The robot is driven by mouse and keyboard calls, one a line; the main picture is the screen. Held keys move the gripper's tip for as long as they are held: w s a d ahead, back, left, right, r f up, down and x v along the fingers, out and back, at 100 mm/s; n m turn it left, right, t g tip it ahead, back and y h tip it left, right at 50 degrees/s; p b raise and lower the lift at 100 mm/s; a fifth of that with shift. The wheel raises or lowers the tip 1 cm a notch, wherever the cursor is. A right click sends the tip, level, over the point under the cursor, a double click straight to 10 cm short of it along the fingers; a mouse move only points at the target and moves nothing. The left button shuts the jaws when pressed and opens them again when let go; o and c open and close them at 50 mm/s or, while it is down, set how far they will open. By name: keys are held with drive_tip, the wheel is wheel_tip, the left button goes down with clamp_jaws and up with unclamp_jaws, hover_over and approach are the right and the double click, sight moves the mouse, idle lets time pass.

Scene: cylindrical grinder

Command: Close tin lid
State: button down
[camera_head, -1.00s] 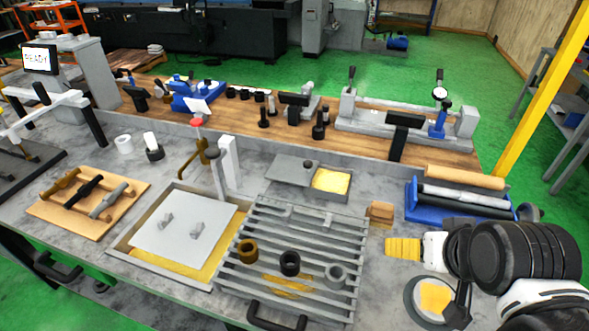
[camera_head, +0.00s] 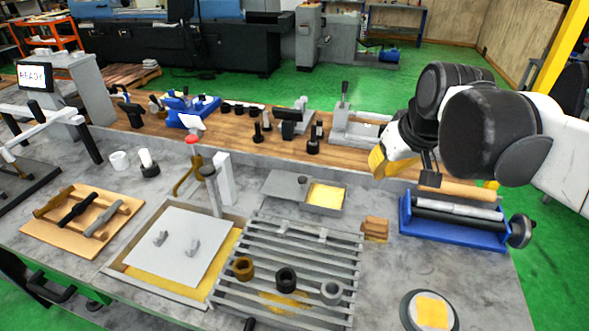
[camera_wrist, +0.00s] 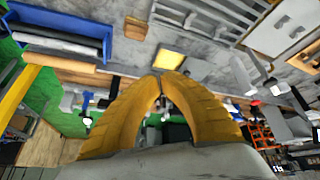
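The tin (camera_head: 326,196) is a shallow grey box with a yellow inside, standing on the grey bench behind the slatted rack. In the wrist view the tin's yellow inside (camera_wrist: 168,59) shows just beyond my fingertips. My gripper (camera_head: 378,172) is raised over the bench, to the right of the tin and apart from it. In the wrist view the yellow fingertips (camera_wrist: 158,74) meet with nothing seen between them.
A blue tray of rollers (camera_head: 455,222) lies below and right of my gripper. A slatted rack (camera_head: 330,245) with several rings is in front of the tin. A small brown block (camera_head: 374,228) is to its right. A white post (camera_head: 222,178) stands to the left.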

drive_tip(key=w+a+n, duration=0.2)
drive_tip(key=w+a, duration=0.2)
drive_tip(key=w, duration=0.4)
drive_tip(key=n+g+y+p, duration=0.2)
drive_tip(key=n+g+p, duration=0.15)
drive_tip(key=n, duration=0.35)
hover_over(290, 182)
drive_tip(key=b, duration=0.1)
wheel_tip(290, 182, down, 16)
drive_tip(key=shift+g, duration=0.25)
drive_tip(key=x, duration=0.3)
drive_tip(key=b+x, duration=0.1)
drive_tip(key=x, duration=0.2)
drive_tip(key=d+x, duration=0.1)
drive_tip(key=x, duration=0.2)
drive_tip(key=shift+a+f+b, duration=0.2)
drive_tip(key=shift+f+b, duration=0.2)
drive_tip(key=shift+f, duration=0.15)
drive_tip(key=shift+s+d+f, duration=0.1)
drive_tip(key=shift+d+f, duration=0.15)
drive_tip(key=shift+s+d+r+b, duration=0.1)
drive_tip(key=shift+s+d, duration=0.15)
drive_tip(key=shift+d, duration=0.25)
drive_tip(key=shift+s+d+f+b, duration=0.15)
drive_tip(key=shift+s+d, duration=0.1)
drive_tip(key=shift+d, duration=0.25)
drive_tip(key=shift+s+d+r+b, duration=0.15)
drive_tip(key=shift+s+d, duration=0.1)
drive_tip(key=shift+d, duration=0.25)
